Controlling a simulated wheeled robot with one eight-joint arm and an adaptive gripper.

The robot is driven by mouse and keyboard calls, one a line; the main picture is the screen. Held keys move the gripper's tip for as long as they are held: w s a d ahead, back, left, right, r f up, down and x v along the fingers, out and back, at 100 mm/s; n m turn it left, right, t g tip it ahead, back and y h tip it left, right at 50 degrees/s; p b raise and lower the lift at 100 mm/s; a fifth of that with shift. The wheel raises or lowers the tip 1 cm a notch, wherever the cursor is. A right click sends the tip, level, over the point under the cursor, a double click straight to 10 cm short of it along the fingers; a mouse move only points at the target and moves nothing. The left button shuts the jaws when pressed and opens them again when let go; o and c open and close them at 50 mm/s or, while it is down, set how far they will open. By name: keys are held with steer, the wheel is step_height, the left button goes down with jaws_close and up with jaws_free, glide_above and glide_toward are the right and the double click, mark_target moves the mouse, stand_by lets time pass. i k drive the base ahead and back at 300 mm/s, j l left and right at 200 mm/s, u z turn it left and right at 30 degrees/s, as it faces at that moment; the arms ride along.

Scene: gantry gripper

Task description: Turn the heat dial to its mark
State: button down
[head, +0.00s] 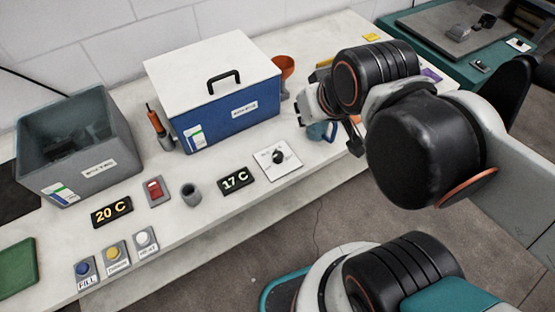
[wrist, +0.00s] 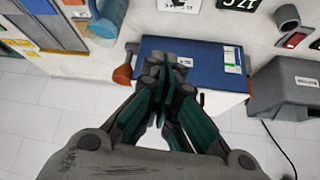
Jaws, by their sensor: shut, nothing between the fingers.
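The heat dial (head: 278,156) is a small black knob on a white square plate (head: 290,166) near the front of the counter, right of the black display reading 17 C (head: 236,180). Its mark is too small to make out. In the wrist view only part of the dial's white plate (wrist: 180,6) shows at the top edge. My gripper (wrist: 164,62) is shut and empty, with its fingertips over the blue box, apart from the dial. In the head view my arm hides most of the gripper.
A blue box with a white lid (head: 232,110) stands behind the dial. A blue mug (head: 322,131) is to its right, close to my arm. A small grey cup (head: 191,194), a 20 C display (head: 111,212), buttons and a grey bin (head: 75,150) are left.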

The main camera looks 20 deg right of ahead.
mark_target(278, 156)
steer(key=k+j+u, duration=0.3)
steer(key=k+j, duration=0.4)
steer(key=k, duration=0.1)
